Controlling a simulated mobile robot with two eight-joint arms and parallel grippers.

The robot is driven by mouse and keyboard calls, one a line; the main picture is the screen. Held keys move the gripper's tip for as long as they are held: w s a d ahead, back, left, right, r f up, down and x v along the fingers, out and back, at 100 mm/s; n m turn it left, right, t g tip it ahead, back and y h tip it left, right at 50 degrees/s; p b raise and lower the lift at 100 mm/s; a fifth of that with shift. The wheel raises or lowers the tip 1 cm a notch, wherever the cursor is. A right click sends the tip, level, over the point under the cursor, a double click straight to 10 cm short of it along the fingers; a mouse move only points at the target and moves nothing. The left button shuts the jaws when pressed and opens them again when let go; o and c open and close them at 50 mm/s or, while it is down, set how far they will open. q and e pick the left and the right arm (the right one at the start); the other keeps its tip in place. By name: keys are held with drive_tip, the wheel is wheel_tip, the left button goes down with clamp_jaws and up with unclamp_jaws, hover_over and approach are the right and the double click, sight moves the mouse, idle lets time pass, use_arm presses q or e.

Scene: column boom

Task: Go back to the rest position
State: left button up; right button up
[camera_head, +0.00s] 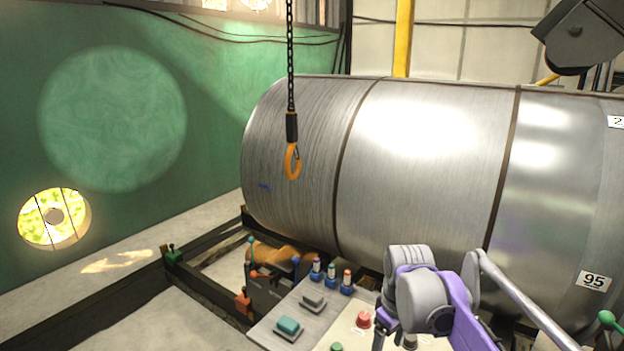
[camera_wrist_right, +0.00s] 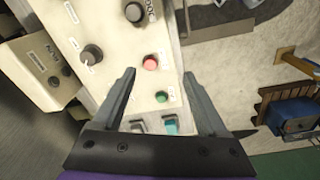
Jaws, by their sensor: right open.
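My right gripper (camera_wrist_right: 160,78) is open in the right wrist view, with nothing between its two grey fingers. It is over a pale control panel (camera_wrist_right: 115,38). A red button (camera_wrist_right: 150,62) and a green button (camera_wrist_right: 161,97) show between the fingers. Black knobs (camera_wrist_right: 91,54) are beyond the fingertips, and a teal switch (camera_wrist_right: 171,126) is near the finger bases. In the head view my purple and grey right arm hangs over the right part of the panel, hiding some of it. The red button (camera_head: 363,320) is left of it. My left gripper is not in view.
A large steel cylinder (camera_head: 430,160) lies behind the panel. An orange hook (camera_head: 292,162) hangs on a chain in front of it. Several small coloured levers (camera_head: 331,275) stand along the panel's back edge. Dark rails and pale floor (camera_head: 160,305) lie at left.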

drive_tip(key=s+f+m+t, duration=0.1)
drive_tip(key=s+f+m, duration=0.1)
drive_tip(key=s+f, duration=0.2)
drive_tip(key=s+d+f+m+t, duration=0.1)
drive_tip(key=s+f+m+t, duration=0.1)
drive_tip(key=s, duration=0.8)
drive_tip(key=s+d+f+m+t, duration=0.1)
drive_tip(key=s+f+m, duration=0.2)
drive_tip(key=s+f, duration=0.2)
drive_tip(key=s, duration=0.3)
drive_tip(key=shift+f+t, duration=0.3)
drive_tip(key=shift+t, duration=0.1)
